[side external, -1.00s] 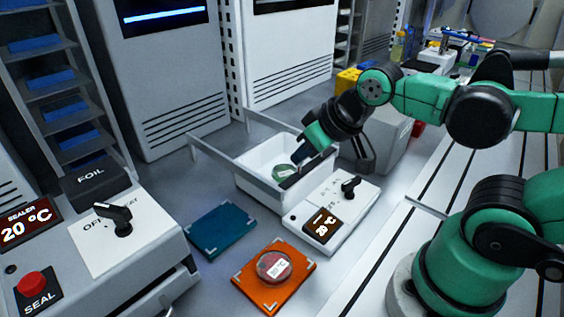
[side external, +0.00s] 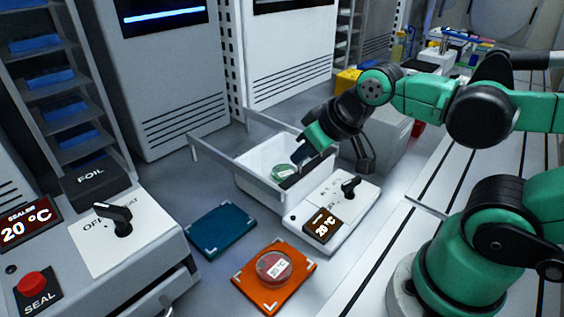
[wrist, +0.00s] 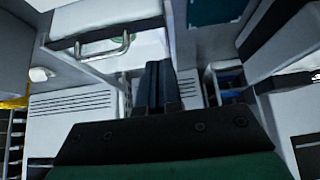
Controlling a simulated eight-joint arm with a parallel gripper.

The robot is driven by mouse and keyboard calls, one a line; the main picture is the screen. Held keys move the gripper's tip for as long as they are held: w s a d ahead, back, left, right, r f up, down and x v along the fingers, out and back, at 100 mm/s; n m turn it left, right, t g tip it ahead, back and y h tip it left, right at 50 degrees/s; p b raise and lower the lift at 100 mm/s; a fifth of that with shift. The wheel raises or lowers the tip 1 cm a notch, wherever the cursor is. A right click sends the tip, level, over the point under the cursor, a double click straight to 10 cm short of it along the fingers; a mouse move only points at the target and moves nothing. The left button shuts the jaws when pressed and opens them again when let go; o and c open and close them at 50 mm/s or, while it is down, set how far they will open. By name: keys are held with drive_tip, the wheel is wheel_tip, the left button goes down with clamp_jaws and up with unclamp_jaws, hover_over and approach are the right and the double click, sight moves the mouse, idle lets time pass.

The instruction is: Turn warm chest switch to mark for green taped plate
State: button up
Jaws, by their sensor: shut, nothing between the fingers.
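The warm chest is a white open box (side external: 243,187) with a green-taped plate (side external: 284,172) inside. The marks around the knob are too small to read. My gripper (side external: 303,156) is above the chest's right rim, apart from the switch, which lies lower and to its right. In the wrist view my gripper's dark fingers (wrist: 158,88) are together with nothing between them. The chest's handle (wrist: 103,47) shows there too.
A red-labelled dish (side external: 273,266) sits on an orange mat (side external: 246,277); an empty teal mat (side external: 220,231) lies behind it. At left is a sealer (side external: 120,255) with its own black knob (side external: 116,216) and red button (side external: 31,284). Tall cabinets (side external: 170,80) stand behind.

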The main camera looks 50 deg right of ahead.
drive_tip(key=o, duration=0.3)
drive_tip(key=shift+d, duration=0.15)
drive_tip(key=o, duration=1)
drive_tip(key=d+g, duration=0.1)
drive_tip(key=d, duration=0.1)
drive_tip(key=d+f+m+g, duration=0.1)
drive_tip(key=s+d+g, duration=0.1)
drive_tip(key=d, duration=0.1)
drive_tip(key=shift+s+d+f+m+g+h, duration=0.1)
drive_tip(key=shift+d+f+m+g+h, duration=0.2)
drive_tip(key=shift+f+g+h, duration=0.1)
drive_tip(key=shift+o, duration=0.2)
drive_tip(key=m+g, duration=0.1)
drive_tip(key=g, duration=0.2)
hover_over(352, 180)
drive_tip(key=shift+f+y, duration=0.4)
drive_tip(key=shift+f, duration=3.3)
drive_tip(key=shift+c, duration=0.2)
drive_tip(key=shift+m, duration=0.3)
drive_tip(key=c, duration=1.2)
